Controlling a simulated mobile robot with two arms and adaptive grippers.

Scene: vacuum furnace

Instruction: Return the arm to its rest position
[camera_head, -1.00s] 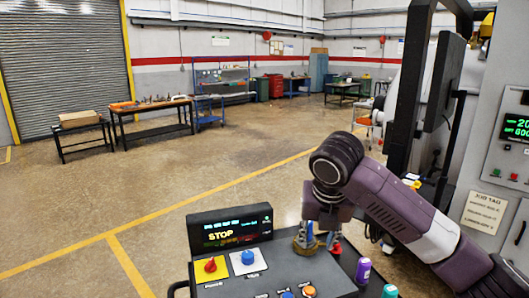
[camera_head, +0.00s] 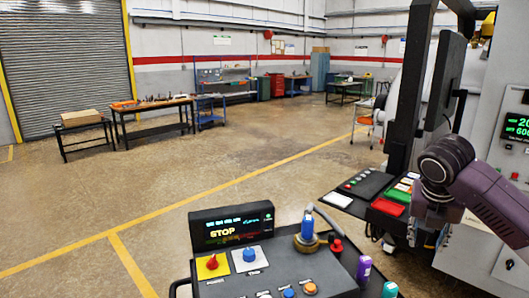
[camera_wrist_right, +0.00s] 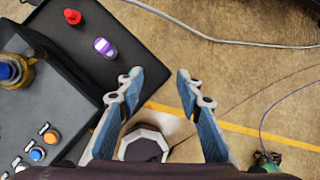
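My right arm (camera_head: 489,197) comes in from the right in the head view, bent at a dark elbow-like joint. My right gripper (camera_head: 426,243) hangs below that joint, partly dark and hard to make out there. In the right wrist view the right gripper (camera_wrist_right: 158,78) has its two blue-grey fingers spread apart with nothing between them, above the floor. It is right of the control console (camera_head: 285,265), apart from it. My left gripper does not show.
The console carries a blue-topped brass fitting (camera_head: 307,232), red and blue knobs and a STOP display (camera_head: 231,227). Purple (camera_head: 364,269) and green (camera_head: 390,290) capped items stand beside it. A dark post (camera_head: 411,85) and monitor (camera_head: 446,80) rise near the arm. Open floor lies left.

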